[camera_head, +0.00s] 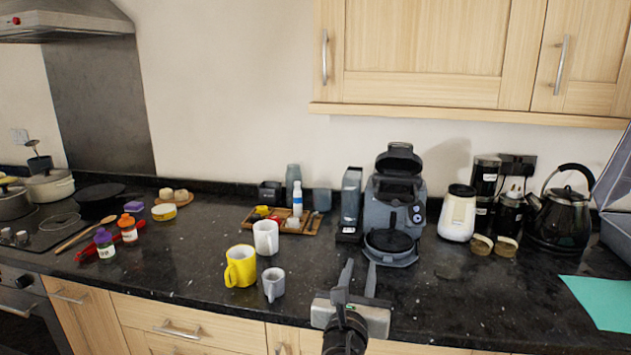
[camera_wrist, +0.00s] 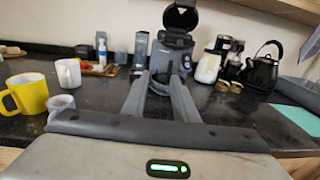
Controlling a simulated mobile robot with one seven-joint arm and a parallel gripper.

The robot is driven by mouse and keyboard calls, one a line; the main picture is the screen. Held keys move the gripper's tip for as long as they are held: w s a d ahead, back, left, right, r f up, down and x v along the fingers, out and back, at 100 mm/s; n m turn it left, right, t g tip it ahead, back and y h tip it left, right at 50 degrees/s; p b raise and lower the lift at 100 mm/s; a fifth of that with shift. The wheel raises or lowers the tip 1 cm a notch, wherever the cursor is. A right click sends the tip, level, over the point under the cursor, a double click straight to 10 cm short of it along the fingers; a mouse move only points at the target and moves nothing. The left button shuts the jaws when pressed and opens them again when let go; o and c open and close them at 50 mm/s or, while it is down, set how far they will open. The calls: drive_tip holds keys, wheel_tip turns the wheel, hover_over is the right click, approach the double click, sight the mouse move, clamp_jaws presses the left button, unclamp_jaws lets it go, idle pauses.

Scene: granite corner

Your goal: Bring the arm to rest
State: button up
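My gripper (camera_head: 358,281) is above the front part of the black granite counter (camera_head: 470,297), to the right of the small grey mug and in front of the coffee machine. Its two fingers stand apart with nothing between them. In the wrist view the fingers of my gripper (camera_wrist: 158,92) point toward the grey coffee machine (camera_wrist: 168,62) with a gap between them. The coffee machine (camera_head: 393,200) stands against the back with its lid up.
A yellow mug (camera_head: 240,267), a white mug (camera_head: 266,238) and a grey mug (camera_head: 274,284) stand left of my gripper. A white jar (camera_head: 457,215) and black kettle (camera_head: 562,218) stand at the back right. The counter right of my gripper is clear up to a teal sheet (camera_head: 603,300).

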drive_tip(key=s+d+f+m+g+h, duration=0.1)
drive_tip(key=s+d+f+m+g, duration=0.3)
drive_tip(key=f, duration=0.3)
drive_tip(key=s+d+f+m+g+h, duration=0.1)
drive_tip(key=d+f+m+g+h, duration=0.1)
drive_tip(key=d+f+m+g, duration=0.35)
drive_tip(key=s+a+f+m+g+y, duration=0.2)
drive_tip(key=s+f+m+g+y, duration=0.25)
drive_tip(key=s+f+m, duration=0.55)
drive_tip(key=s+a+r+m+y, duration=0.1)
drive_tip(key=a+r+m+y, duration=0.1)
drive_tip(key=a+r+m, duration=0.3)
drive_tip(key=s+r+m+y, duration=0.1)
drive_tip(key=r+m+y, duration=0.1)
drive_tip(key=r, duration=0.6)
drive_tip(key=s+d+r+m+t, duration=0.2)
drive_tip(key=s+r+m, duration=0.5)
drive_tip(key=r, duration=0.8)
wheel_tip(320, 180, down, 12)
drive_tip(key=s+b, duration=0.1)
drive_tip(key=b, duration=1)
wheel_tip(320, 180, up, 24)
drive_tip(key=p, duration=2.3)
drive_tip(key=shift+s+d+h+p, duration=0.2)
drive_tip(key=shift+h+p, duration=0.1)
drive_tip(key=shift+h, duration=0.15)
drive_tip(key=shift+r+n, duration=0.1)
drive_tip(key=shift+n, duration=0.15)
